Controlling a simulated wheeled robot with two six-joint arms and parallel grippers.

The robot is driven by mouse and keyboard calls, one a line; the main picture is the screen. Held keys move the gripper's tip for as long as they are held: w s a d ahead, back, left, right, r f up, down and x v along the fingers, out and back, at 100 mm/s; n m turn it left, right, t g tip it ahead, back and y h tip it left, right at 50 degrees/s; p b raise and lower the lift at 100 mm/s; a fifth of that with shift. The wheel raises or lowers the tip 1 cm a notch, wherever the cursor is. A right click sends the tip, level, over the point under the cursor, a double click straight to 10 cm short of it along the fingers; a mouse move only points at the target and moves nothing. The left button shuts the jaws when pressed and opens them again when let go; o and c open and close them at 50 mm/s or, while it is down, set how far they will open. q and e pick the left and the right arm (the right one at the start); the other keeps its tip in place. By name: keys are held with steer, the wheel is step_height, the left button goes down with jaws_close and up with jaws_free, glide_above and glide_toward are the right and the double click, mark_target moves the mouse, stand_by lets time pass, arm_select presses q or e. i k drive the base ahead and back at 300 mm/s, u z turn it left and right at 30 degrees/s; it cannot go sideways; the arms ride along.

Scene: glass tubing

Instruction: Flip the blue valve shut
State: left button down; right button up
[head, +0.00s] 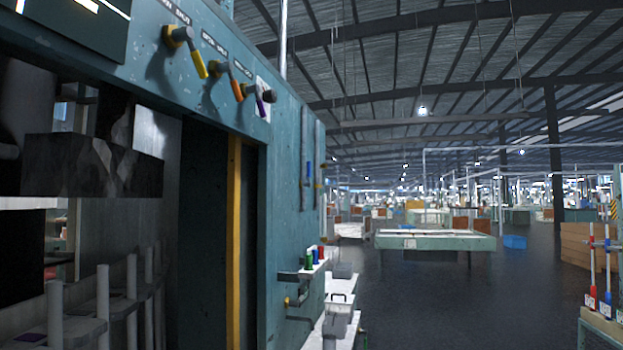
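A small blue upright lever (309,172) shows on the side panel of the teal machine, at the middle of the head view. It is small and its valve body is hard to make out, so I cannot tell its open or shut position for sure. Closer to me, the machine's upper front beam carries a yellow lever (199,64), an orange lever (237,88) and a purple lever (261,106), all hanging down at a slant. No blue lever shows on that beam. Neither of my grippers is in view.
The teal machine (284,200) fills the left, with a dark opening and grey posts (103,290). A small shelf holds coloured pieces (315,256). A rack with red and blue rods (607,280) stands at the right edge. A table (433,241) stands beyond open dark floor (470,310).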

mark_target(309, 184)
steer(key=i, duration=0.35)
steer(key=k, duration=0.65)
steer(key=z, duration=0.35)
steer(key=i, duration=0.55)
steer(key=z, duration=0.7)
steer(key=i, duration=1)
steer(key=u, duration=0.4)
steer(key=i, duration=1.25)
steer(key=u, duration=0.8)
